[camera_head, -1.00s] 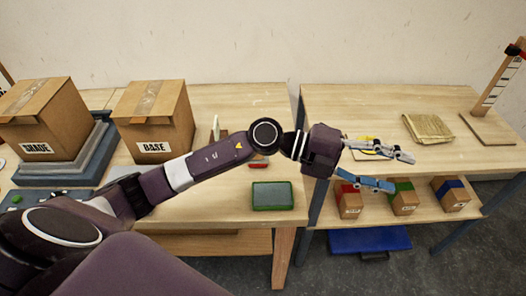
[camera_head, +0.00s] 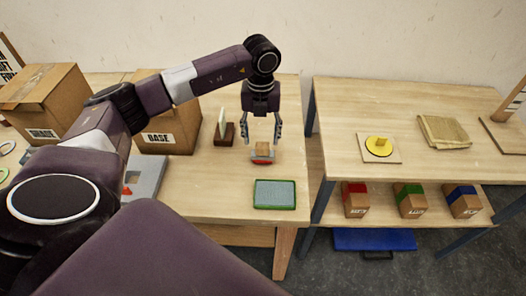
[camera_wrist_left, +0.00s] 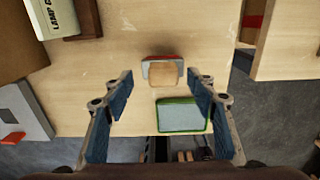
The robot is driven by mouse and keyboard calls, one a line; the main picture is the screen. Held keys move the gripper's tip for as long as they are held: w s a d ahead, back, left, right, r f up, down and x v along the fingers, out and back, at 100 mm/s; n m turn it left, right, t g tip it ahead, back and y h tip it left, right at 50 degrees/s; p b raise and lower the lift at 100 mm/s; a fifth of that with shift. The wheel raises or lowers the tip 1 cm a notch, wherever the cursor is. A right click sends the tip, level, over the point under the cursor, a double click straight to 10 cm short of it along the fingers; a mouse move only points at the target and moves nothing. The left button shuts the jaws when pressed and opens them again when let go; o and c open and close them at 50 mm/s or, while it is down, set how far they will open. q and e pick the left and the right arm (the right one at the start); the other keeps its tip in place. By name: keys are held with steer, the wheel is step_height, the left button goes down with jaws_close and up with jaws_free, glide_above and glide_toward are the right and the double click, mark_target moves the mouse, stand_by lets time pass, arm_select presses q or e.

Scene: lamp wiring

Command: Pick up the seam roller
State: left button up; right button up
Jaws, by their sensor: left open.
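A small piece with a wooden block on top and red and grey parts below (camera_head: 262,156) lies on the left table; it looks like the seam roller, but I cannot be sure. My left gripper (camera_head: 262,138) is open and points down above it, with one finger to each side. In the left wrist view the piece (camera_wrist_left: 163,73) shows ahead, between the lines of the two open fingers (camera_wrist_left: 160,92). Nothing is between the fingers. My right gripper is not in view.
A green-rimmed tray with a grey pad (camera_head: 274,194) lies just in front, near the table edge. A card in a brown stand (camera_head: 224,135) and the BASE box (camera_head: 165,137) stand to the left. A gap separates the right table (camera_head: 345,120), which holds a yellow disc (camera_head: 379,146).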

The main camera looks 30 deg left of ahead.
mark_target(263, 145)
arm_select(q)
steer(key=f, duration=0.1)
steer(key=f+p, duration=0.1)
steer(key=f, duration=0.1)
steer(key=shift+s+d+f+p, duration=0.15)
steer(key=shift+d+f+p, duration=0.1)
steer(key=shift+d+p, duration=0.1)
steer(key=shift+f, duration=0.4)
steer(key=shift+c, duration=0.3)
steer(key=c, duration=1.3)
